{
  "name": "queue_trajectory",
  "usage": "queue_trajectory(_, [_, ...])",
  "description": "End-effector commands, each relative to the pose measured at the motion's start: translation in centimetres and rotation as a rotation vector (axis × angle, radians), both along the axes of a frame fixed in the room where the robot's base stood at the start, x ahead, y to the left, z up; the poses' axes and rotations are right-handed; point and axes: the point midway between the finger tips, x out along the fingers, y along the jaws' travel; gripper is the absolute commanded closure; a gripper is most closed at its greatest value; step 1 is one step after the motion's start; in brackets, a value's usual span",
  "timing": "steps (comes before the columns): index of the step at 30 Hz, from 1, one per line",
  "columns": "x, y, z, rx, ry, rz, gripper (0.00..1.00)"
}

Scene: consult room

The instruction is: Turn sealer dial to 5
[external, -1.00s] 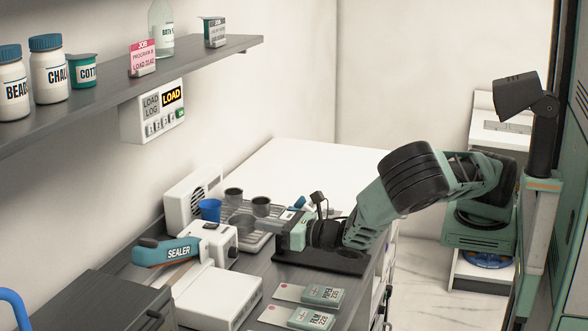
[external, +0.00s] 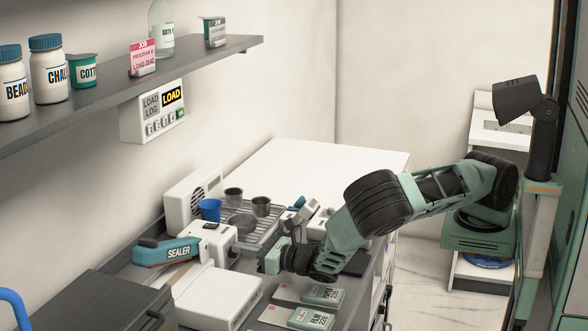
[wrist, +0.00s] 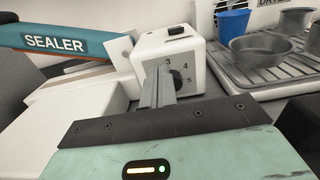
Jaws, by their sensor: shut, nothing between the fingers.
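The sealer has a teal arm marked SEALER (external: 168,252) and a white control box (external: 207,241) at its right end. In the wrist view, the control box (wrist: 176,48) has a dark dial (wrist: 178,82) on its near face. My gripper (external: 264,264) is to the right of the control box in the external view. In the wrist view, its fingers (wrist: 158,82) are shut and empty, in line with the dial; contact cannot be told.
A drying rack (external: 262,238) with metal cups and a blue cup (external: 210,209) stands behind the sealer. Film and pipet boxes (external: 312,318) lie on the counter below my gripper. A shelf (external: 110,102) hangs above on the left.

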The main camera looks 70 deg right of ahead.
Motion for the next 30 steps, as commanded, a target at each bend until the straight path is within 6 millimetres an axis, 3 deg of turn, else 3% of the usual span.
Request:
queue_trajectory(6, [0.80,0.00,-0.03,-0.001,0.001,0.000,1.00])
queue_trajectory(30, [0.79,-0.19,-0.38,0.000,0.002,0.000,1.00])
